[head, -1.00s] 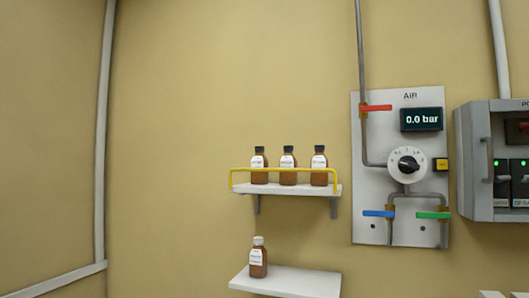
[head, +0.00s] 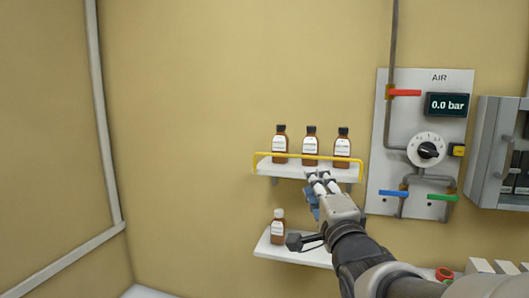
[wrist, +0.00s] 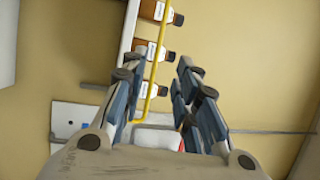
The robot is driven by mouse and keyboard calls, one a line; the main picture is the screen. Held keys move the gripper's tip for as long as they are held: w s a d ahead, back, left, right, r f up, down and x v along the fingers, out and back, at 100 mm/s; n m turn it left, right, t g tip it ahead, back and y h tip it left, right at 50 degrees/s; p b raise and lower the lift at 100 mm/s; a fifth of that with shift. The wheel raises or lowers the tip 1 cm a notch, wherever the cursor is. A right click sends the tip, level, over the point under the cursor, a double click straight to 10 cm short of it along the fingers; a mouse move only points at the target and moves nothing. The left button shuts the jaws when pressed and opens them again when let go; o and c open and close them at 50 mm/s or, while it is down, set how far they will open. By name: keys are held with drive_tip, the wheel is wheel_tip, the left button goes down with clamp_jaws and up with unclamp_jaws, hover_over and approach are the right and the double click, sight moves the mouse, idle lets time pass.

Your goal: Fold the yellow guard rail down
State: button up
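The yellow guard rail (head: 298,156) stands raised around the front of the upper white shelf (head: 285,172), its bar crossing in front of three brown bottles. My gripper (head: 319,178) is just below and in front of the rail's right half. In the wrist view the rail (wrist: 157,58) runs as a long yellow bar between the two spread fingers of my gripper (wrist: 157,72). The gripper is open, with visible gaps beside the bar. I cannot tell how far the bar is from the fingertips in depth.
Brown bottles (head: 311,146) with black caps stand on the upper shelf close behind the rail. A lower shelf (head: 290,252) holds one white-capped bottle (head: 278,228), near my arm. The AIR panel (head: 415,125) with coloured levers is to the right. The wall on the left is clear.

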sight(301, 157)
drive_tip(key=p+x, duration=0.4)
drive_tip(key=x, duration=1.1)
drive_tip(key=shift+c, duration=0.4)
clamp_jaws()
